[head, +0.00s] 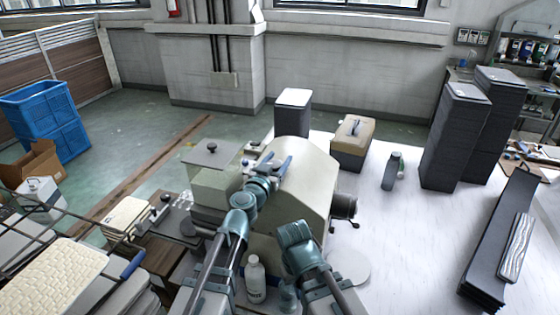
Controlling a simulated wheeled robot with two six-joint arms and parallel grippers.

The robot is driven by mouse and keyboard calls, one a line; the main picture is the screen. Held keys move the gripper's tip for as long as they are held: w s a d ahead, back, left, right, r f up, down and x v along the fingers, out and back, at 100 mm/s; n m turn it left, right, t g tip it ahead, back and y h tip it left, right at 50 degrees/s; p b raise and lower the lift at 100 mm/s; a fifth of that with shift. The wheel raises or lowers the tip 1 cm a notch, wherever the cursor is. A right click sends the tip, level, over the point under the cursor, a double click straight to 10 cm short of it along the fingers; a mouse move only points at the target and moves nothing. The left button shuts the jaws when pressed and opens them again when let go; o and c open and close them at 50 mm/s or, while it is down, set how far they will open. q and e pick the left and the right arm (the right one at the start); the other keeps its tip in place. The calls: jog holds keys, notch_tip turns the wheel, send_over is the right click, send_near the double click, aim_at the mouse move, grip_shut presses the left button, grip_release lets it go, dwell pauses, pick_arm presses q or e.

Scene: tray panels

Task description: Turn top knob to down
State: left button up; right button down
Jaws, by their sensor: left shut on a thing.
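A pale cream machine (305,180) with a rounded top stands in the middle of the head view. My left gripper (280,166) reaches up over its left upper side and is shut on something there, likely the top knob. The gripper covers that part, so the knob's shape and turn cannot be made out. My right arm ends at a teal wrist (295,235) in front of the machine's lower front. Its fingers cannot be made out. A dark handle with a crank (345,206) sticks out on the machine's right side.
A small dark knob (211,147) sits on a flat plate left of the machine. A white bottle (255,278) stands between my arms. A grey bottle (391,172), a tan case (352,140) and tall dark stacks (452,140) stand to the right.

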pick_arm(q)
jog(key=shift+w+a+n+t+y, duration=0.15)
jog(key=shift+n+t+y, duration=0.1)
jog(key=shift+n+y, duration=0.45)
jog(key=shift+s+a+n+t+y, duration=0.15)
jog(key=shift+n+t+y, duration=0.2)
jog(key=shift+y, duration=0.65)
jog(key=shift+w+a+n+y, duration=0.1)
jog(key=shift+n+y, duration=0.15)
jog(key=shift+y, duration=0.05)
jog(key=o, duration=1.4)
jog(key=shift+c, duration=0.2)
